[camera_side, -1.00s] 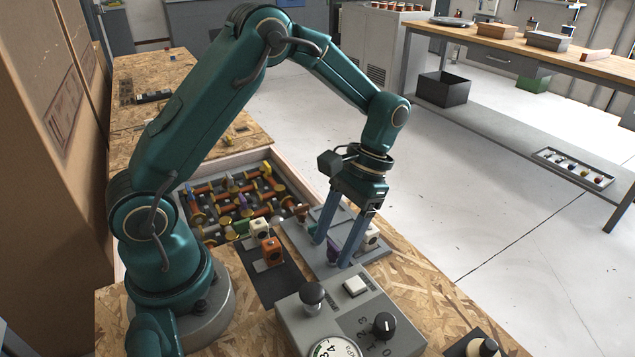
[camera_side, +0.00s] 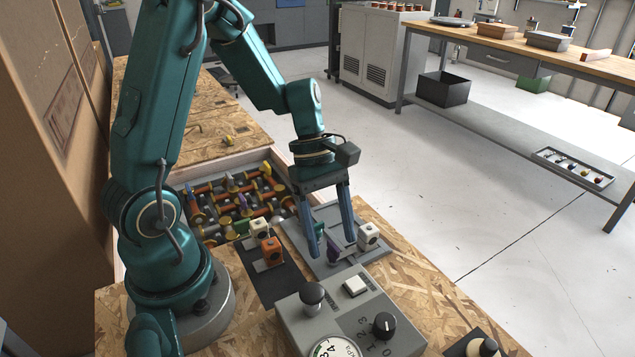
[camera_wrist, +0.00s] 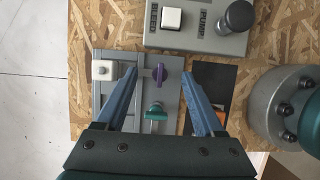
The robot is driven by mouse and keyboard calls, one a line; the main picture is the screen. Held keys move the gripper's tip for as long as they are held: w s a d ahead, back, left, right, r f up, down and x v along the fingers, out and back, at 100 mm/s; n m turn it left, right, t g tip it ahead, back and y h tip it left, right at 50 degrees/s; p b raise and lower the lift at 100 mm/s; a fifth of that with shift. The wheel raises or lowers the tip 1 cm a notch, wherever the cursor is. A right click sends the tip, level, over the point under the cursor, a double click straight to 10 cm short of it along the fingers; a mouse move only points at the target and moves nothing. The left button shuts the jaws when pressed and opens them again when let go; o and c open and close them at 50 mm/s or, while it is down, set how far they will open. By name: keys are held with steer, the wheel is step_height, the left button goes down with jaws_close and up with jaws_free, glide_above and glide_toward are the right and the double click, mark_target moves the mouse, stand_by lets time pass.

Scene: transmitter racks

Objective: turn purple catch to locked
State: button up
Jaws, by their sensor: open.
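The purple catch (camera_side: 333,248) stands on a grey plate (camera_side: 305,246) on the wooden bench. It also shows in the wrist view (camera_wrist: 160,75) as a narrow purple handle. My gripper (camera_side: 334,251) is open, with its two blue fingers spread on either side of the purple catch. In the wrist view my gripper (camera_wrist: 162,72) has the catch between and slightly beyond the fingertips, with gaps on both sides. I cannot tell whether the fingertips are down at the catch's height. A teal catch (camera_wrist: 155,111) sits on the same plate, closer to my gripper's body in that view.
A white block (camera_side: 368,236) stands on the plate right of my fingers. An orange block (camera_side: 271,250) and another white block (camera_side: 259,228) stand to the left. A grey control box (camera_side: 350,310) with knobs lies in front. A bin of colourful parts (camera_side: 235,203) is behind.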

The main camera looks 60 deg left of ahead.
mark_target(325, 252)
steer(key=s+d+r+m+t+y, duration=0.1)
steer(key=s+r+m+t+y, duration=0.2)
steer(key=r+m, duration=0.45)
steer(key=s+d+r+m+t+y, duration=0.1)
steer(key=s+r+m+t+y, duration=0.25)
steer(key=m, duration=0.75)
steer(key=shift+g+h, duration=0.95)
steer(key=shift+w+a+r, duration=0.1)
steer(key=shift+w+r, duration=0.4)
steer(key=shift+r, duration=0.25)
steer(key=shift+w+a+r, duration=0.1)
steer(key=shift+w+r, duration=0.45)
steer(key=shift+r, duration=0.25)
steer(key=shift+w+a+r, duration=0.1)
steer(key=shift+w+r, duration=0.4)
steer(key=shift+r, duration=0.25)
